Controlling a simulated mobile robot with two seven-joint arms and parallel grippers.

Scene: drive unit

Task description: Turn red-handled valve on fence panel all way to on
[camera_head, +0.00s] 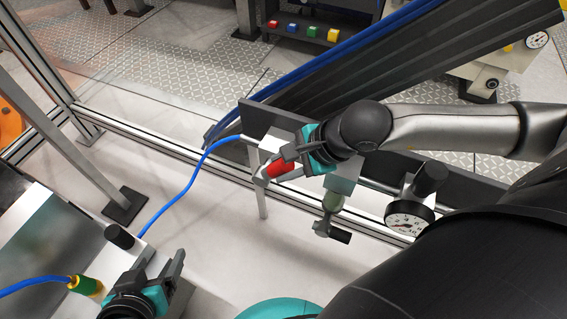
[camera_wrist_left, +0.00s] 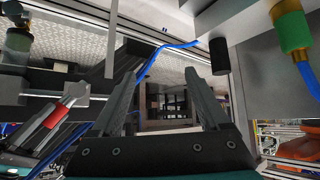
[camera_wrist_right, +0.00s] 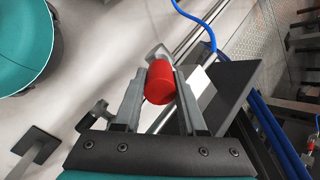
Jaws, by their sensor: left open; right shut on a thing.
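The red valve handle (camera_head: 280,168) is on the dark fence panel (camera_head: 262,116), near the middle of the head view. My right gripper (camera_head: 273,166) is shut on the red handle. In the right wrist view the red handle (camera_wrist_right: 160,82) sits between both fingers, with a grey metal piece beyond it. The handle also shows in the left wrist view (camera_wrist_left: 56,116). My left gripper (camera_head: 164,275) is open and empty at the lower left of the head view, apart from the valve. Much of the valve body is hidden by my right gripper.
A blue hose (camera_head: 190,180) runs from near the valve to the lower left. A grey box with a green-and-brass fitting (camera_head: 86,285) stands at the left. A pressure gauge (camera_head: 408,218) is right of the valve. Open floor lies below the panel.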

